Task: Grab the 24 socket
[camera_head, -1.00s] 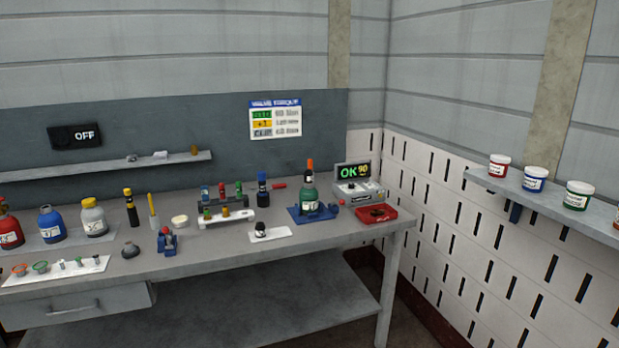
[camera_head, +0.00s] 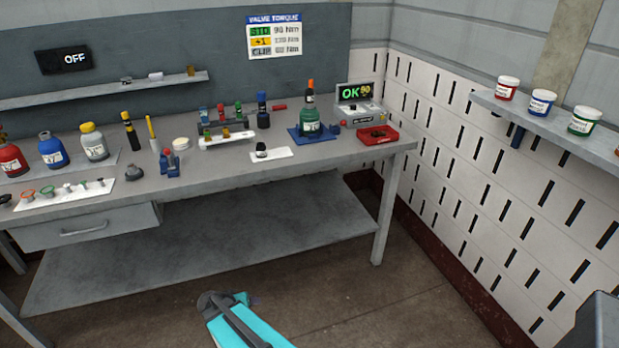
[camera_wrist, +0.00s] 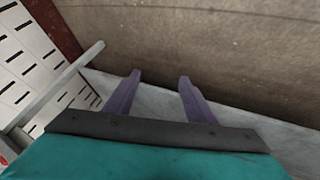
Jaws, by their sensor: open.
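Several small sockets (camera_head: 85,186) sit on a white mat (camera_head: 35,207) at the bench's left front. A dark socket-like piece (camera_head: 261,151) stands on a white plate (camera_head: 283,152) near the bench's middle. Another small dark piece (camera_head: 135,171) stands between them. No size marking is readable, so I cannot tell which is the 24 socket. My gripper (camera_wrist: 159,77) is open, with two purple fingers apart and nothing between them. In the head view my gripper is low, in front of the bench and well away from the sockets.
The grey bench (camera_head: 210,175) carries bottles (camera_head: 53,150), a rack of coloured-topped tools (camera_head: 228,138), a green bottle on a blue base (camera_head: 309,124), a red tray (camera_head: 377,135) and an OK display (camera_head: 357,93). A wall shelf (camera_head: 560,132) with tubs is at right. Floor before the bench is clear.

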